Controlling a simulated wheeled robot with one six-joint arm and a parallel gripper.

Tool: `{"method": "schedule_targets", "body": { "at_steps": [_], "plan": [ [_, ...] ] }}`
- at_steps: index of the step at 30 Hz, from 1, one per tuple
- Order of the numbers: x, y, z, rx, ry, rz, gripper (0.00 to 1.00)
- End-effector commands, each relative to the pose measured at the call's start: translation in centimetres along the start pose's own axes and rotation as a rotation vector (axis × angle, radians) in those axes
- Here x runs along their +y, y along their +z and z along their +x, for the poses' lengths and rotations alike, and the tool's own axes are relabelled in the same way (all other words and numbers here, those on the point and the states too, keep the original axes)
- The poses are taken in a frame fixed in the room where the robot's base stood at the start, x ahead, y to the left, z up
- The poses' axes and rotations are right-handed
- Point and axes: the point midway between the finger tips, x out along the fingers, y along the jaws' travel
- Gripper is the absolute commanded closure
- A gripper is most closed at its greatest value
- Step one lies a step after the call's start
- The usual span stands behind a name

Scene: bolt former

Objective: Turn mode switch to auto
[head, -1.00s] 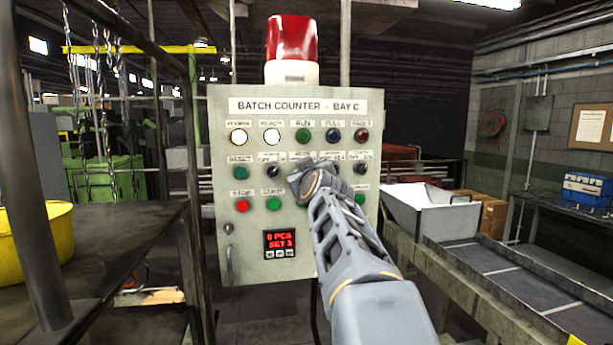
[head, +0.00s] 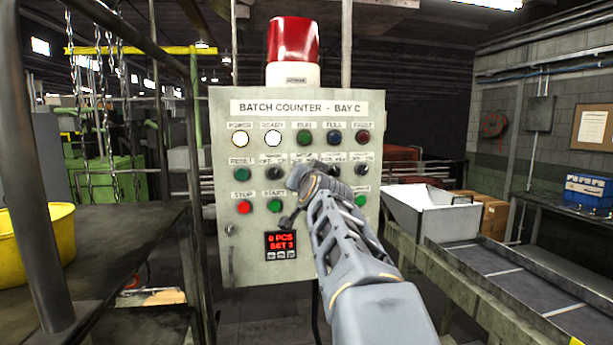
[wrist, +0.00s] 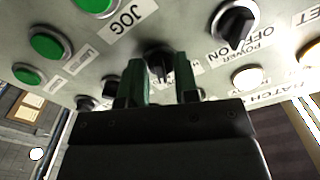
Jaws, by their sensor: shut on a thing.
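The mode switch (wrist: 158,58) is a black rotary knob on the light grey panel. In the wrist view it sits between the two dark green fingers of my gripper (wrist: 160,82), which is shut on it. In the head view my gripper (head: 303,179) is at the middle of the knob row and hides the switch. Only part of its label shows above the gripper, so the pointer's position against the auto mark cannot be read.
The POWER knob (wrist: 236,26) is beside the held knob. A green JOG button (wrist: 95,4) and other green buttons are near. The control panel (head: 235,265) carries lit lamps, a red STOP button (head: 243,207) and a red display (head: 281,241). A conveyor (head: 505,270) runs at right.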

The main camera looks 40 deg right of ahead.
Motion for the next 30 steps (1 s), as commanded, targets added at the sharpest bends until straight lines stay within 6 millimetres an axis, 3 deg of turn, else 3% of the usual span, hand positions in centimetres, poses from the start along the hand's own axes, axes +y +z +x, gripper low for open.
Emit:
{"method": "schedule_targets", "body": {
  "at_steps": [9,24,25,30],
  "plan": [
    [0.02,0.14,0.05,-0.003,0.001,0.093,0.95],
    [0.03,0.16,0.05,-0.003,0.001,0.108,0.95],
    [0.03,0.16,0.05,-0.003,0.001,0.108,0.7],
    [0.0,0.11,0.04,-0.002,0.001,0.108,0.53]
  ]
}}
